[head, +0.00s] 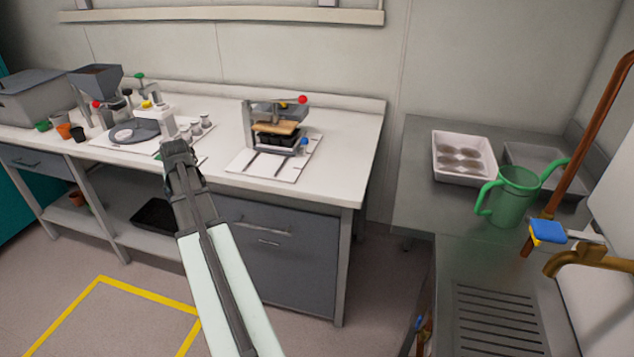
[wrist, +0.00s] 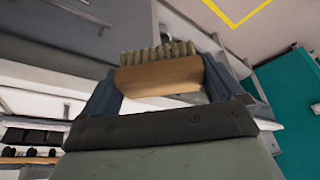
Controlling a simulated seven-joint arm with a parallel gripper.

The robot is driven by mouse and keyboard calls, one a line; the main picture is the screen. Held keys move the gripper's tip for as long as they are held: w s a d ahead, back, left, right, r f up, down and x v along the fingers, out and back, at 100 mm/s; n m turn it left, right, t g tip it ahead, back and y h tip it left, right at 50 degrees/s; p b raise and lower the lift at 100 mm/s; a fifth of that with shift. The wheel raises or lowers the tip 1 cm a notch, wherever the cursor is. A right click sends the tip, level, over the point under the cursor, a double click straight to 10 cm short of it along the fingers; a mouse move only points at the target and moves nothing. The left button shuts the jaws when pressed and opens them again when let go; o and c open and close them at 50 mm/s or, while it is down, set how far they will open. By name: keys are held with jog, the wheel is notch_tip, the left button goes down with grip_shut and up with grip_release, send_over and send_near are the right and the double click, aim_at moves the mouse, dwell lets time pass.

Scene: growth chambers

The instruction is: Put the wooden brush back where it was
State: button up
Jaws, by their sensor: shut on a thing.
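The wooden brush (wrist: 160,77) shows in the wrist view, with a tan wooden back and a row of pale bristles. My gripper (wrist: 160,68) is shut on it, with one blue-grey finger at each end of the wooden back. In the head view my gripper (head: 177,148) is in front of the middle of the white bench (head: 345,130). I cannot make out the brush in the head view. The place where the brush was is not clear from these frames.
A press (head: 248,125) with a red knob holds a black tray under a wooden board. A grey hopper (head: 96,80), small pots and white-capped bottles stand to the left. At right are a white tray (head: 462,174), green jug (head: 512,198), blue-yellow sponge (head: 547,231) and sink taps.

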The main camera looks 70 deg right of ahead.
jog(key=s+d+r+m+g, duration=0.1)
jog(key=s+d+r+m, duration=0.2)
jog(key=s+d, duration=0.65)
jog(key=s+d+r+m+g+h, duration=0.1)
jog(key=s+d+r+m, duration=0.15)
jog(key=s+d, duration=0.75)
jog(key=s+d+r+m+g, duration=0.1)
jog(key=s+d+r+m, duration=0.4)
jog(key=s, duration=0.9)
jog(key=shift+s+a+f+m+g, duration=0.1)
jog(key=shift+s+f+m+g, duration=0.3)
jog(key=shift+f, duration=1.55)
jog(key=shift+s+d+f+m+g, duration=0.2)
jog(key=shift+f+m, duration=0.45)
jog(key=shift+f, duration=1.35)
jog(key=shift+s+a+f+m+g, duration=0.2)
jog(key=shift+f+m+g, duration=0.25)
jog(key=shift+f, duration=1.5)
jog(key=shift+f, duration=0.1)
jog(key=o, duration=0.7)
jog(key=shift+o, duration=0.2)
jog(key=v, duration=1.2)
